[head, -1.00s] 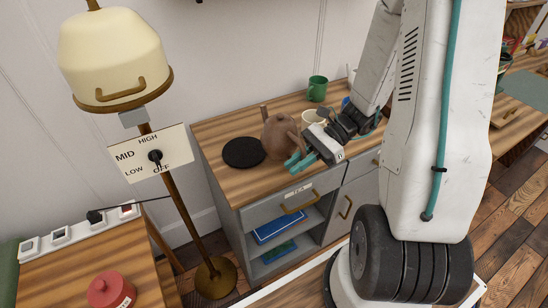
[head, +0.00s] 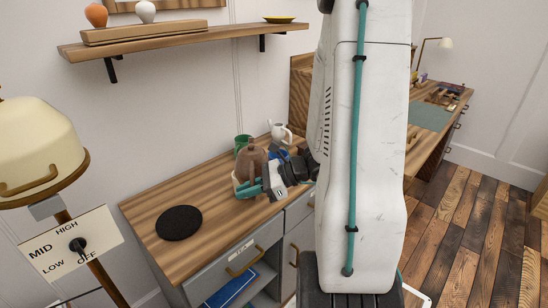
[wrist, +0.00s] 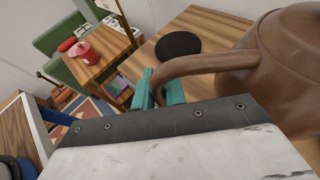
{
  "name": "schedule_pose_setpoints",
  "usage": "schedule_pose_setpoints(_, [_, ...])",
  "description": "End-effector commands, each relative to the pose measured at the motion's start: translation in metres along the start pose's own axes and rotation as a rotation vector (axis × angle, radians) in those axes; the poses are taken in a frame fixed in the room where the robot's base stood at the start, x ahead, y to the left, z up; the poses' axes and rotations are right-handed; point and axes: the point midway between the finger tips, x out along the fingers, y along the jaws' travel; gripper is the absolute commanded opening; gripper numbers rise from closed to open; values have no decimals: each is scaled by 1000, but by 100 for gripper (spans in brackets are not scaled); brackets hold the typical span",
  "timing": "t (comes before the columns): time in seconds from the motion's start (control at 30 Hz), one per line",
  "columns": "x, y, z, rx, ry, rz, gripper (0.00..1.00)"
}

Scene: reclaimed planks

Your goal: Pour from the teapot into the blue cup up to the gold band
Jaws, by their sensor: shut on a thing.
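The brown teapot (head: 250,162) is over the right part of the wooden counter and looks roughly upright. In the wrist view its round body (wrist: 280,45) fills the upper right. My gripper (head: 255,188) is shut on the teapot's curved handle, with its teal fingers also showing in the wrist view (wrist: 163,90). A blue patch (head: 275,150) just right of the teapot may be the blue cup. It is mostly hidden by the teapot and my wrist. I cannot see a gold band, the liquid level or any stream.
A green mug (head: 241,142) and a white jug (head: 280,132) stand behind the teapot. A black round mat (head: 179,223) lies bare on the counter's left. A lamp (head: 40,150) stands at left.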

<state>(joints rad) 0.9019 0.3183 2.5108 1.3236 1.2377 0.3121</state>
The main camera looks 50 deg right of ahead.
Motion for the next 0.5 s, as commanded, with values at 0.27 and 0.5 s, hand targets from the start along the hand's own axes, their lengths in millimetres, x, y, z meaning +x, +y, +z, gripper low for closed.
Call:
schedule_pose_setpoints(0.27, [-12,-35,2,95,3,-245,0])
schedule_pose_setpoints(0.5, [-13,-45,0,119,5,-315,0])
